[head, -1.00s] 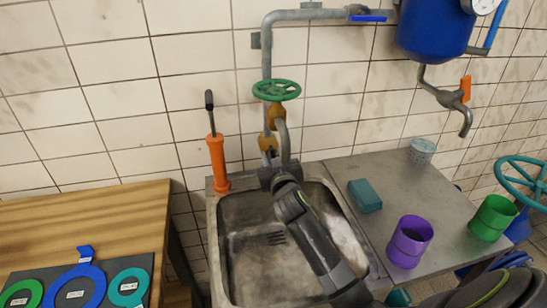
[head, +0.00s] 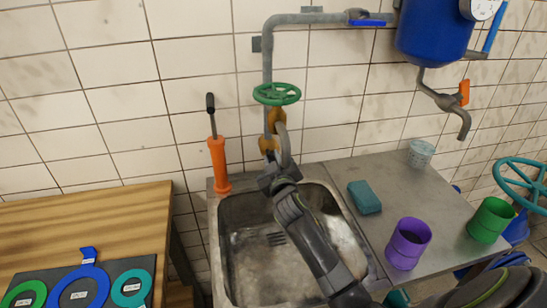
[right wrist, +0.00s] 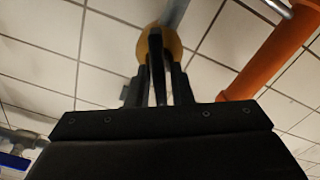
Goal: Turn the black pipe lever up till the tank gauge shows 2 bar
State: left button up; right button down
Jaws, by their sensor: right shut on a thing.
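The black pipe lever (right wrist: 158,78) shows in the right wrist view as a dark bar running from a yellow-orange valve body (right wrist: 160,45) on the grey pipe. My right gripper (right wrist: 160,92) is shut on it, with a finger on each side. In the head view the right gripper (head: 272,172) is just below the yellow valve (head: 268,144), above the sink's back edge; it hides the lever there. The tank gauge (head: 485,8) on the blue tank (head: 432,30) is cut off by the top edge, and its reading is too small to tell. My left gripper is not in view.
A green handwheel (head: 276,93) sits on the pipe above the gripper. An orange cylinder with a black handle (head: 218,160) stands left of it. The sink (head: 225,260) lies below. A sponge (head: 364,197), purple cup (head: 408,243) and green cup (head: 490,220) stand on the right counter.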

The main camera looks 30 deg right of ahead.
jog(key=n+p, duration=0.1)
jog(key=n, duration=0.3)
jog(key=shift+a+f, duration=0.1)
jog(key=shift+a+f+n+p, duration=0.15)
jog(key=shift+n+p, duration=0.6)
jog(key=shift+n, duration=0.95)
jog(key=c, duration=1.5)
grip_release()
jog(key=v, duration=1.7)
jog(key=shift+s, duration=0.2)
jog(key=shift+f, duration=0.1)
